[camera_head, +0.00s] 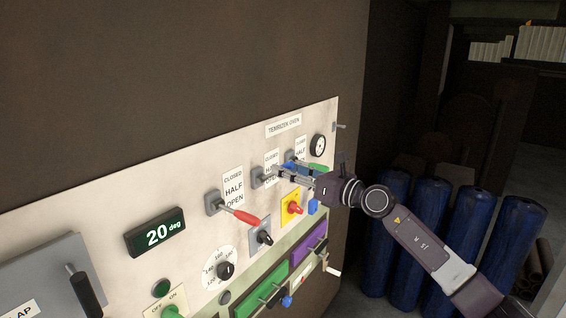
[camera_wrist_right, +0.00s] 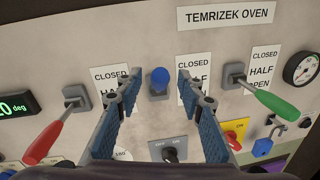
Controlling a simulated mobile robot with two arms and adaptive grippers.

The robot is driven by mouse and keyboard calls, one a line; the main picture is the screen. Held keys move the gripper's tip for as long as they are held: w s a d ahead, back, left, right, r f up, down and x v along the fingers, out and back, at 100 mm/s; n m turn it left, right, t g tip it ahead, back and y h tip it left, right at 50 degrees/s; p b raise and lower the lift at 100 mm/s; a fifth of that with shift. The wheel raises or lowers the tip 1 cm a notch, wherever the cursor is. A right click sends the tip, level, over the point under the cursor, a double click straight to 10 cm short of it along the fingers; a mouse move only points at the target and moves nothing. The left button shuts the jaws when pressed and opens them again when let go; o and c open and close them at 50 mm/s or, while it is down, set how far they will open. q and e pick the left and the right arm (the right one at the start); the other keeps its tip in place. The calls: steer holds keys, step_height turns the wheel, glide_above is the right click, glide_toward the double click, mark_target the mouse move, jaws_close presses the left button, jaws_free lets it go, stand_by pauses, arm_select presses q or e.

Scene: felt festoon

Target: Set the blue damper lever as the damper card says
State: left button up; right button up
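The blue damper lever (camera_wrist_right: 160,77) is on the oven panel, its round blue knob seen nearly end-on, pointing out towards the wrist camera. Its grey base shows just below the knob. A CLOSED/HALF/OPEN label stands on each side, partly hidden by my fingers. My right gripper (camera_wrist_right: 159,84) is open, with one finger on each side of the knob and a gap on both sides. In the head view my right gripper (camera_head: 279,173) reaches the panel from the right and hides most of this lever. I cannot identify a damper card. My left gripper is not in view.
A red lever (camera_head: 241,215) to the left and a green lever (camera_wrist_right: 273,95) to the right both slope downwards. Below are a black knob (camera_wrist_right: 172,150), a yellow switch plate (camera_head: 292,207) and a blue padlock (camera_wrist_right: 263,147). Blue cylinders (camera_head: 430,235) stand at the right.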

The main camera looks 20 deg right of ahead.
steer(key=shift+x, duration=0.85)
steer(key=shift+c, duration=0.4)
jaws_close()
